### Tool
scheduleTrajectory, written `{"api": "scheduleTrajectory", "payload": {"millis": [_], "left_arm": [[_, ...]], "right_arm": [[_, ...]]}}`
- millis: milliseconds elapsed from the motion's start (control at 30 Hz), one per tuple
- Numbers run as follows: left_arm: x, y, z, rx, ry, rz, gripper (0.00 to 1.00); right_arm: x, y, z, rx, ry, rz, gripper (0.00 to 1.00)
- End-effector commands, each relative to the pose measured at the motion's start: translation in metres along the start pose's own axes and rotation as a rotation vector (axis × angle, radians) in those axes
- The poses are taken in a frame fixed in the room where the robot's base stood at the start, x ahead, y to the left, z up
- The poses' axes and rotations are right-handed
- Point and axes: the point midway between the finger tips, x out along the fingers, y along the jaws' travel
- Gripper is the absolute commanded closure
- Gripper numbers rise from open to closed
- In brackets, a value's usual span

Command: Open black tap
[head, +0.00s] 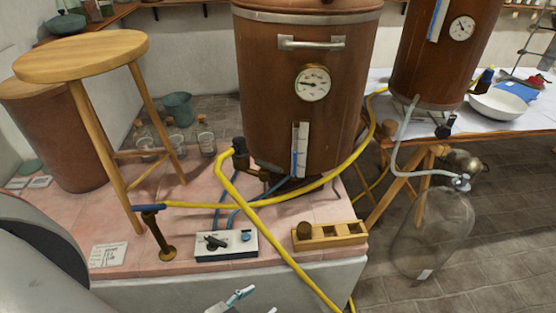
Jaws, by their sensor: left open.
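A dark tap fitting (240,150) sits at the lower left of the large brown copper vessel (265,110), with a yellow hose at it. A second black tap (446,127) sits at the base of the right copper vessel (430,70), near a grey hose. I cannot tell the handle position of either. My left gripper (242,298) shows only partly at the bottom edge, with teal tips; it is open, apart from both taps and in front of the pink tiled ledge. My right gripper is not in view.
On the pink tiled ledge (180,225) stand a wooden stool (85,55), a white control box (226,246) and a wooden block rack (330,236). The yellow hose (265,236) crosses over the ledge's front edge. A glass carboy (432,235) stands on the floor at right.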

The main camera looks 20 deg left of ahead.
Motion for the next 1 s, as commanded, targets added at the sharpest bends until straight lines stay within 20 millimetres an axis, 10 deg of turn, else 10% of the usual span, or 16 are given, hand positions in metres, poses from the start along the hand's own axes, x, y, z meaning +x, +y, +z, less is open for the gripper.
{"api": "scheduleTrajectory", "payload": {"millis": [100, 267, 700, 1000], "left_arm": [[0.000, -0.001, -0.002, 0.009, 0.002, -0.005, 0.71], [0.006, -0.018, -0.035, 0.142, 0.050, -0.070, 0.71], [-0.008, -0.110, -0.228, 0.954, 0.172, -0.573, 0.71], [-0.029, -0.133, -0.291, 1.231, 0.135, -0.776, 0.71]], "right_arm": [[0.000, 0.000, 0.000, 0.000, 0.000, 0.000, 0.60], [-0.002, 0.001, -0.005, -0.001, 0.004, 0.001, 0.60], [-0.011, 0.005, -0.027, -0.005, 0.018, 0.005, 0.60], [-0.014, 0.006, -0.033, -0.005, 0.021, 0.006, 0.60]]}}
